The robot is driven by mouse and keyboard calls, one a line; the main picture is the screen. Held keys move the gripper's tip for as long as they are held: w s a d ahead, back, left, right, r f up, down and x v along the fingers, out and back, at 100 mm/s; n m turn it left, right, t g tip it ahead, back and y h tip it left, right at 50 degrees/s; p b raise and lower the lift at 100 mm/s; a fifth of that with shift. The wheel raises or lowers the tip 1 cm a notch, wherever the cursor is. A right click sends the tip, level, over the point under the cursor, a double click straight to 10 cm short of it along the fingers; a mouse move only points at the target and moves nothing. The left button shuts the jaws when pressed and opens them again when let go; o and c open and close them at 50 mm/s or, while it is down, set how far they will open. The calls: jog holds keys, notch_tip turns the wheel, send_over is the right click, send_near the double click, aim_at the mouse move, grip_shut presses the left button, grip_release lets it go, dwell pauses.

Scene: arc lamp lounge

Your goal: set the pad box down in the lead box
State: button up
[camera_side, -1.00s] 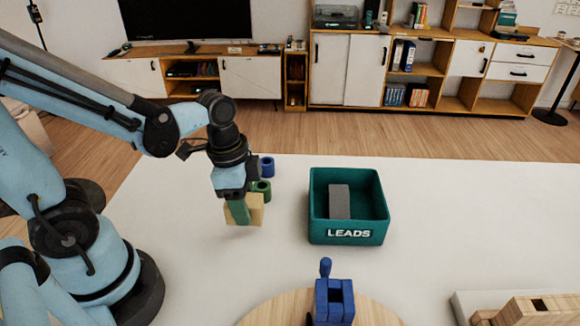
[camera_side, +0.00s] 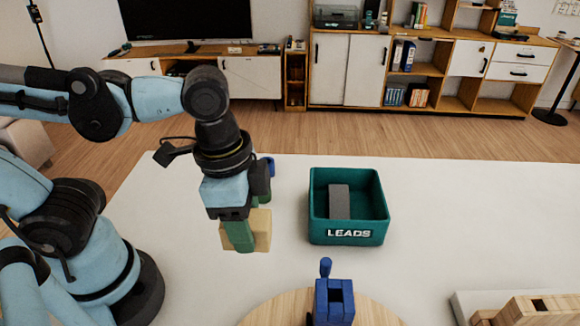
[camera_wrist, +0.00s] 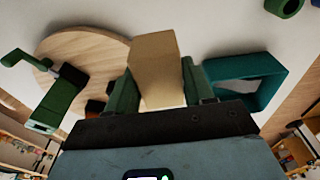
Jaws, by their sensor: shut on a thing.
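The pad box, a tan block (camera_side: 262,230), is held in my gripper (camera_side: 240,236) left of the lead box in the side view. In the wrist view the pad box (camera_wrist: 154,62) sits between the two green fingers of my gripper (camera_wrist: 160,88), which are shut on it. The lead box (camera_side: 349,238) is an open teal bin labelled LEADS; its teal rim and wall also show at the right in the wrist view (camera_wrist: 262,92). A grey block (camera_side: 339,201) stands inside it, left of the middle, with free floor to its right.
A blue fixture with a lever (camera_side: 334,303) stands on a round wooden board (camera_side: 270,312) at the front. A wooden piece on a pale tray (camera_side: 535,310) is at front right. A blue ring-shaped thing (camera_side: 270,164) is partly hidden behind my gripper. The table right of the lead box is clear.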

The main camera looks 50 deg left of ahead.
jog(key=w+d+r, duration=0.3)
jog(key=w+d, duration=0.9)
jog(key=w, duration=0.3)
jog(key=shift+w+a+f, duration=1.2)
jog(key=shift+w+f, duration=0.25)
jog(key=shift+f, duration=0.35)
jog(key=shift+w+a+f, duration=1.2)
jog(key=shift+w+f, duration=0.2)
jog(key=shift+f, duration=0.4)
jog(key=shift+w+a+f, duration=1.2)
jog(key=shift+w+f, duration=0.25)
jog(key=shift+f, duration=0.35)
jog(key=shift+f, duration=0.15)
jog(key=o, duration=0.7)
jog(key=shift+o, duration=0.2)
